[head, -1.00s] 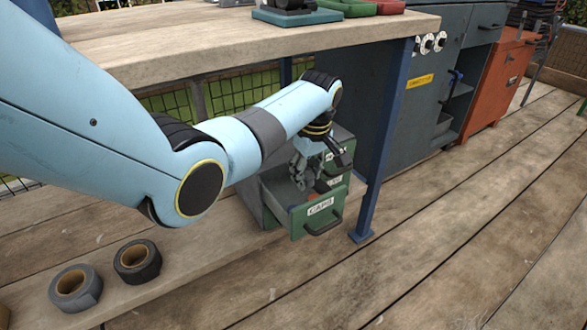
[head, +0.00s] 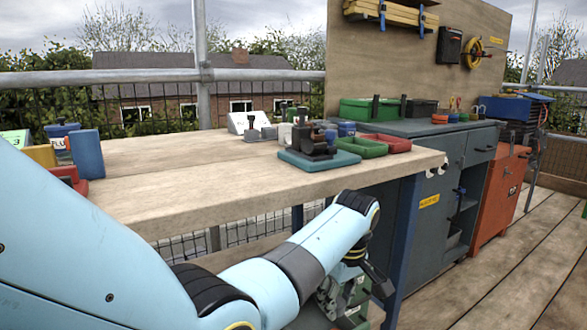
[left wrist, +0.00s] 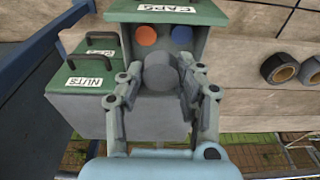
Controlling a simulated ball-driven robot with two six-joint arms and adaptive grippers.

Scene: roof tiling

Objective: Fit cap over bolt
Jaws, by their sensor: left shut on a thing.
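My left gripper (left wrist: 161,88) is shut on a round dark grey cap (left wrist: 161,70) in the left wrist view. An orange cap (left wrist: 147,32) and a blue cap (left wrist: 181,34) lie in that drawer. In the head view my left gripper (head: 370,280) is low beside the bench leg, partly hidden by my wrist. A dark fixture (head: 314,140) stands on a teal base (head: 319,160) on the bench; I cannot make out a bolt there. My right gripper is out of view.
The wooden bench top (head: 225,190) is mostly clear in front. Its edge and blue leg (head: 402,240) are close to my left arm. Green (head: 360,147) and red trays (head: 386,142) sit right of the fixture. A grey cabinet (head: 430,215) stands at right.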

